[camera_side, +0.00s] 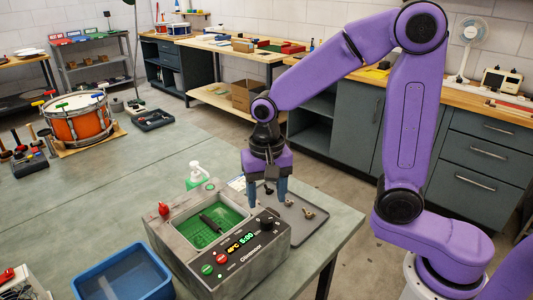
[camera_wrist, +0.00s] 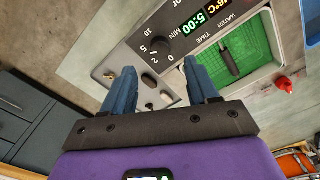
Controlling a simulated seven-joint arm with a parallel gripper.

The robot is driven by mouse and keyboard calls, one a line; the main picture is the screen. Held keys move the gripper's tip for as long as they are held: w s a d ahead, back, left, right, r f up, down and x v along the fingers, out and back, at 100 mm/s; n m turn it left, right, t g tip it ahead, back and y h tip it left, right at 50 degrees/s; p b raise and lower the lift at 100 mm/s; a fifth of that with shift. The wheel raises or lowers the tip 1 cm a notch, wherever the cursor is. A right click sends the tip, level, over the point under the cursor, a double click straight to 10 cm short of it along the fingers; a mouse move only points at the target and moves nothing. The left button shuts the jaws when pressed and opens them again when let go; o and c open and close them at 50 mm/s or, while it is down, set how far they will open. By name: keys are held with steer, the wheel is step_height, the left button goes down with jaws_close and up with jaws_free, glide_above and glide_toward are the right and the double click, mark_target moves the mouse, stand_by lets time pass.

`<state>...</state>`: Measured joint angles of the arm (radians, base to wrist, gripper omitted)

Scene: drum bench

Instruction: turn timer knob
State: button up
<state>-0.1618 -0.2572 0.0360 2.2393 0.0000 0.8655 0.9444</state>
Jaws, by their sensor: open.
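The ultrasonic cleaner (camera_side: 255,255) is a grey box on the bench's front corner. Its black timer knob (camera_side: 267,223) is on the right of the sloped front panel; it also shows in the wrist view (camera_wrist: 160,49), beside the TIME MIN print and dial numbers. The green display (camera_wrist: 197,20) reads 5:00. My gripper (camera_side: 268,196) points down with blue fingers apart and empty. In the side view it appears behind the knob, over the tray area. In the wrist view the knob lies just beyond and between the fingertips (camera_wrist: 158,70), apart from them.
A grey tray (camera_side: 309,232) with small metal parts lies beside the cleaner. A green basin with a dark handle (camera_side: 211,223) is in the cleaner's top. A red knob (camera_side: 164,209), a soap bottle (camera_side: 197,176) and a blue bin (camera_side: 122,274) are close by. The bench's middle is clear.

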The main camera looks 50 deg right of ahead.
mark_target(269, 220)
step_height(269, 220, up, 11)
stand_by(0.3)
steer(key=s+d+f+n, duration=0.3)
steer(key=s+f+n, duration=0.2)
steer(key=s+n, duration=0.4)
steer(key=s+d+f+n, duration=0.4)
steer(key=s+n, duration=0.5)
steer(key=s, duration=0.2)
steer(key=shift+s+d+f+n, duration=0.2)
steer(key=shift+s+f+n, duration=0.1)
steer(key=shift+f, duration=0.05)
stand_by(1.4)
